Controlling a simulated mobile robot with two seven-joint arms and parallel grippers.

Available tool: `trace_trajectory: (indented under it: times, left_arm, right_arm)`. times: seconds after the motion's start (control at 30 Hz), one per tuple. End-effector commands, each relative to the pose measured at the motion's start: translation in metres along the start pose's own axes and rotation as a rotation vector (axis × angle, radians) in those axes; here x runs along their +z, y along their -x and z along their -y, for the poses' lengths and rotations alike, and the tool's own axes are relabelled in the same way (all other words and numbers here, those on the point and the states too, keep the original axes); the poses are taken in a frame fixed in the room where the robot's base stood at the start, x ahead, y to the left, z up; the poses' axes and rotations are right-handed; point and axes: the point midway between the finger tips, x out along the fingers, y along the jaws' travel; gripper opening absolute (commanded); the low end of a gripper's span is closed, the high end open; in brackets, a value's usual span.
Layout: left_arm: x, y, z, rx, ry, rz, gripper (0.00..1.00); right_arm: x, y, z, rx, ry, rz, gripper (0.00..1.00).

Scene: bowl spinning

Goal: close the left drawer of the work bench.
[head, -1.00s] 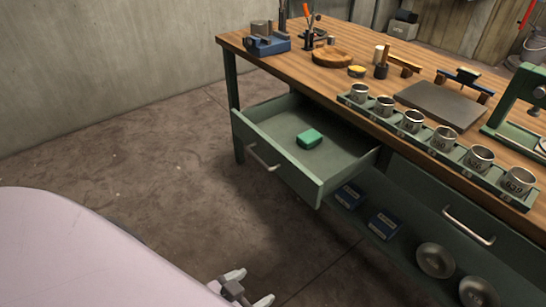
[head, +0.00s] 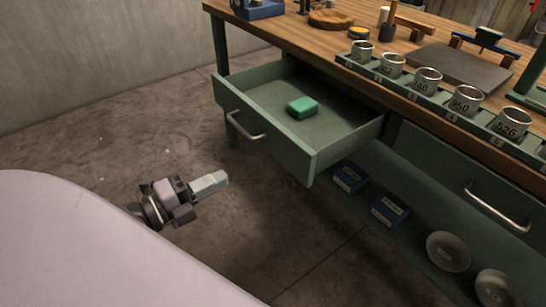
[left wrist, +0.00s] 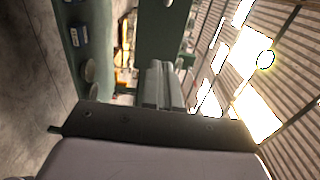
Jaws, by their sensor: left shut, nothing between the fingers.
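The left drawer (head: 270,143) of the green work bench is pulled well out, its grey bar handle (head: 245,125) on the front panel. A small green block (head: 302,107) lies inside it. My left gripper (head: 217,181) is shut and empty, in front of the drawer and apart from it, below and to the left of the handle in the head view. In the left wrist view the shut fingers (left wrist: 163,84) point towards a green panel (left wrist: 162,40), probably the drawer front. My right gripper is not in view.
The wooden bench top (head: 290,30) holds a row of numbered metal cups (head: 427,82) and tools. A second drawer handle (head: 497,209) is at the right. Blue boxes (head: 349,178) and metal bowls (head: 448,251) sit on the lower shelf. The floor before the bench is clear.

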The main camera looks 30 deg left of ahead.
Motion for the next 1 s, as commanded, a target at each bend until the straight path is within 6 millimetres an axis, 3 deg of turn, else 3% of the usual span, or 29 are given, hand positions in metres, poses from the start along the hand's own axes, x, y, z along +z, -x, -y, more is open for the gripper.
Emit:
trace_trajectory:
  times: [1.0]
  left_arm:
    - [0.001,-0.127,0.002,-0.001,0.008,0.004,0.00]
  right_arm:
    - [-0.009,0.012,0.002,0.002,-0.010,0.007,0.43]
